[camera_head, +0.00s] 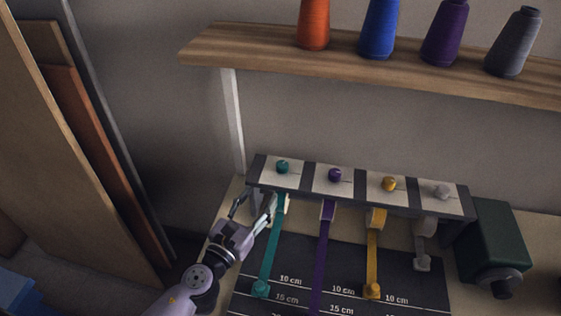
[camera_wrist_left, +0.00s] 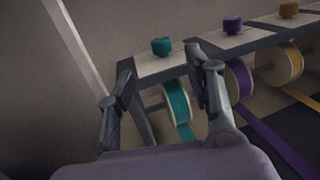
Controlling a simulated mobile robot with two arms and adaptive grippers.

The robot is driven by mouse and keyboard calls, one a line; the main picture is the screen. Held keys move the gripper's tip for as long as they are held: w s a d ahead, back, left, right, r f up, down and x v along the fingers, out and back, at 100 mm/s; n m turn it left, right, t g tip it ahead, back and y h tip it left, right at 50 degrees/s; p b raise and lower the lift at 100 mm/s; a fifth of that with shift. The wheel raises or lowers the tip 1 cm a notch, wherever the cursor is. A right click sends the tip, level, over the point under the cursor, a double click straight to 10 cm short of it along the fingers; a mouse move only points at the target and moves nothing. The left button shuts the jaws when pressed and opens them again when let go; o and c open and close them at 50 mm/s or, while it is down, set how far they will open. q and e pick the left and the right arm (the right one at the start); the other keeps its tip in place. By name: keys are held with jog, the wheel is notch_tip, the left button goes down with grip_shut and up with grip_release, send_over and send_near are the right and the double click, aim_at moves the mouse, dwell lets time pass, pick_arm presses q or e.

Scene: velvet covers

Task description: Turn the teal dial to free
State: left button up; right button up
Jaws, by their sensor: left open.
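The teal dial (camera_head: 283,167) sits on a pale plate at the left end of the dark rail, above the teal ribbon's spool. In the left wrist view the teal dial (camera_wrist_left: 161,47) stands just beyond and above the fingers. My left gripper (camera_head: 252,205) is open below and to the left of the dial, apart from it. In the wrist view its fingers (camera_wrist_left: 158,95) are spread, with the teal spool (camera_wrist_left: 178,101) showing between and beyond them. The dial's setting is too small to read. My right gripper is not in view.
Purple (camera_head: 335,174), yellow (camera_head: 389,184) and grey (camera_head: 441,191) dials follow along the rail. Ribbons run down over a dark measuring mat (camera_head: 340,260). A dark green machine (camera_head: 492,240) stands at the right. A wooden shelf (camera_head: 270,45) with thread cones hangs above.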

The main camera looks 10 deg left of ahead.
aim_at(279, 169)
pick_arm(q)
jog(key=p+x, duration=0.1)
jog(key=x, duration=1.2)
jog(key=shift+w+p, duration=0.25)
jog(key=shift+p, duration=0.05)
jog(key=shift+c, duration=0.2)
grip_shut()
